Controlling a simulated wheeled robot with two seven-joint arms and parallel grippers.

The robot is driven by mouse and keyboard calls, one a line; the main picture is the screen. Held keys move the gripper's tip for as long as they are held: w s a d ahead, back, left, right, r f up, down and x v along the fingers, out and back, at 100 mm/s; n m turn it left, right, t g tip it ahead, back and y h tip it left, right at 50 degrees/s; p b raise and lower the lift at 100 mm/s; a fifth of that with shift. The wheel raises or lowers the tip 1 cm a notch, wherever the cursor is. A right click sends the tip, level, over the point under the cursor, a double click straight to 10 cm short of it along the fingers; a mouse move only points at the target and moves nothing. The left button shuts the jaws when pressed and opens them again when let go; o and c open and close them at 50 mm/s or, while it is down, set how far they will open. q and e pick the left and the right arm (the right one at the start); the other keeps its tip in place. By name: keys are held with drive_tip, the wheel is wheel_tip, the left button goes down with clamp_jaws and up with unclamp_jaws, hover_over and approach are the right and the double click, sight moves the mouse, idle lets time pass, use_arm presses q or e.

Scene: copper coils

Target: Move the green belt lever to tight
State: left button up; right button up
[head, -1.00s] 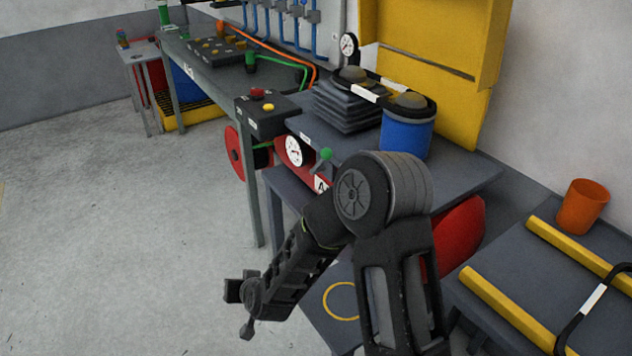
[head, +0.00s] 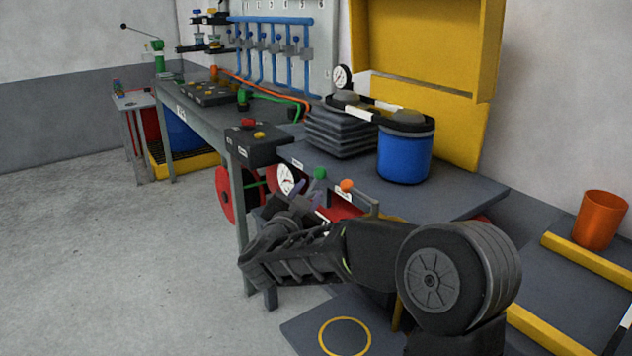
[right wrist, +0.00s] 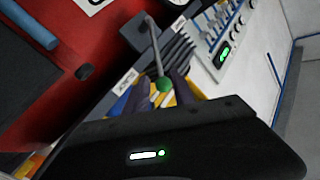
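The green belt lever, a thin grey rod with a round green knob (head: 320,173), stands at the front of the machine's red panel in the head view. In the right wrist view its green knob (right wrist: 164,84) shows between my finger ends, with the rod running up and away. My right gripper (head: 306,190) is close below and left of the knob in the head view. Its two dark fingers (right wrist: 152,92) are spread in the wrist view. I cannot tell whether they touch the lever. My left gripper is not in view.
An orange-knobbed lever (head: 347,185) stands just right of the green one. A dark button box (head: 255,152) is to the left, and a dial gauge (head: 285,179) is behind my gripper. A blue drum (head: 405,158) stands on the bench behind. Open floor lies left.

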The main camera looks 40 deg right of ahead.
sight(315, 180)
drive_tip(key=x, duration=0.7)
drive_tip(key=shift+b, duration=0.35)
drive_tip(key=shift+c, duration=0.2)
clamp_jaws()
idle(0.9)
